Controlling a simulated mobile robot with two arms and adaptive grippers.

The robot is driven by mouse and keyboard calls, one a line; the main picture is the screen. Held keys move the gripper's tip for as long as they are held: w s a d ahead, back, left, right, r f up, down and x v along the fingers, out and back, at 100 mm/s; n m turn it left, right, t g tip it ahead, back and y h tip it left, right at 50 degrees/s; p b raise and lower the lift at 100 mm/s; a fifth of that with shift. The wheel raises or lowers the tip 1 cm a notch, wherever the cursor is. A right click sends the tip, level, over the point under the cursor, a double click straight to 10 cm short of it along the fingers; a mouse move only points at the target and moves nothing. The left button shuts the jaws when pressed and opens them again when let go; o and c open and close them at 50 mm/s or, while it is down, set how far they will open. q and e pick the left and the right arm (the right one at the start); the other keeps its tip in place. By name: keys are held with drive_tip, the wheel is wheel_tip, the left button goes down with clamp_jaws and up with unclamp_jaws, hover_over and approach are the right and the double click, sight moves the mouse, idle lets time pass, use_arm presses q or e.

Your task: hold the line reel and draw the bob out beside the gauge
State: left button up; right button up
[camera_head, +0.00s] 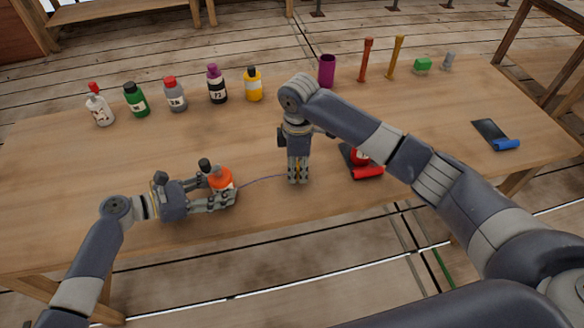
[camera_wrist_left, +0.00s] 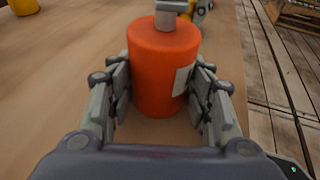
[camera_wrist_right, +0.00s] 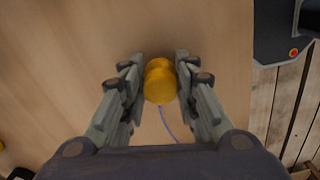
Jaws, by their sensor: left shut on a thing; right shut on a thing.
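The line reel, an orange cylinder (camera_head: 222,178) with a dark knob, is between the fingers of my left gripper (camera_head: 222,192). It also fills the middle of the left wrist view (camera_wrist_left: 163,70), with a pale label. My left gripper is shut on it. The bob, a small yellow rounded piece (camera_wrist_right: 160,82), is between the fingers of my right gripper (camera_head: 298,180), which is shut on it and points down. A thin bluish line (camera_head: 262,181) runs from the reel to the bob. I cannot tell for certain which object is the gauge.
A dark plate with a red roll (camera_head: 368,173) is right of my right gripper, partly behind my arm. Another dark plate with a blue roll (camera_head: 505,144) lies farther right. Several bottles (camera_head: 175,94), a purple cup (camera_head: 327,71) and upright sticks (camera_head: 366,60) line the back.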

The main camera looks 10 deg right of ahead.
approach(329, 174)
drive_tip(key=shift+s+d+f, duration=0.1)
drive_tip(key=shift+d+f, duration=0.1)
drive_tip(key=shift+f, duration=0.7)
drive_tip(key=shift+w+d+f, duration=0.1)
drive_tip(key=shift+d+f, duration=0.1)
drive_tip(key=shift+f, duration=0.65)
drive_tip(key=shift+s+d+f, duration=0.1)
drive_tip(key=shift+d+f, duration=0.1)
drive_tip(key=shift+f, duration=0.7)
drive_tip(key=shift+a, duration=0.2)
drive_tip(key=shift+a+f, duration=0.2)
drive_tip(key=shift+a, duration=0.1)
drive_tip(key=shift+a, duration=0.1)
drive_tip(key=shift+f, duration=0.35)
idle(0.4)
drive_tip(key=o, duration=1)
drive_tip(key=shift+c, duration=0.2)
